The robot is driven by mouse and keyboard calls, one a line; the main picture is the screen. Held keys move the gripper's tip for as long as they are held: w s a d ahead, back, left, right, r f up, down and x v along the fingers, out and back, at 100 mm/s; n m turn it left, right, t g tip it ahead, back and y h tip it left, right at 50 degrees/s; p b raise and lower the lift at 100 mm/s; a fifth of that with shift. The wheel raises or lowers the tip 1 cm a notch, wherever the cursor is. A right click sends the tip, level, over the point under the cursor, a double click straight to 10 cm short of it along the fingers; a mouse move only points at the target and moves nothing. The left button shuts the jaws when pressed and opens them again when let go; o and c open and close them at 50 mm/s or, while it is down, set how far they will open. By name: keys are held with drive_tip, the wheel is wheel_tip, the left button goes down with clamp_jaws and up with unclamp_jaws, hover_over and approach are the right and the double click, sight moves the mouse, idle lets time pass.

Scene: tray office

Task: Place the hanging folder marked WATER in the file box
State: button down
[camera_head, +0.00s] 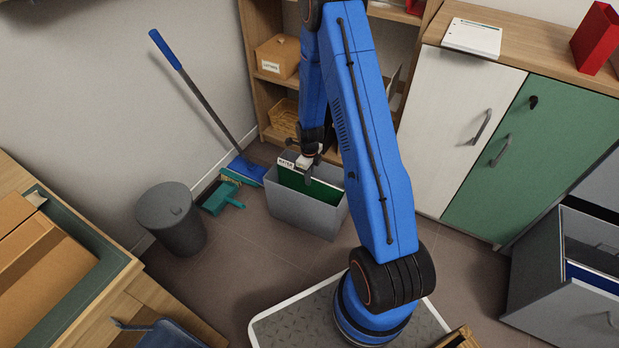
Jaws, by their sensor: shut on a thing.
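The grey file box (305,215) stands on the floor in the middle of the view, in front of the wooden shelf. The green hanging folder marked WATER (300,184) is upright within the box's opening, its white label at the upper left. How deep it sits, and whether it rests on the rails, I cannot tell. My gripper (309,168) is above the box, shut on the folder's top edge. My blue arm hides the right part of the box.
A grey bin (172,218) stands left of the box. Cabinets (471,130) stand at right, with an open grey drawer (565,285) holding folders. A desk (120,290) is at left.

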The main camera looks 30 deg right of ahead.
drive_tip(key=shift+f, duration=0.1)
drive_tip(key=c, duration=1.7)
unclamp_jaws()
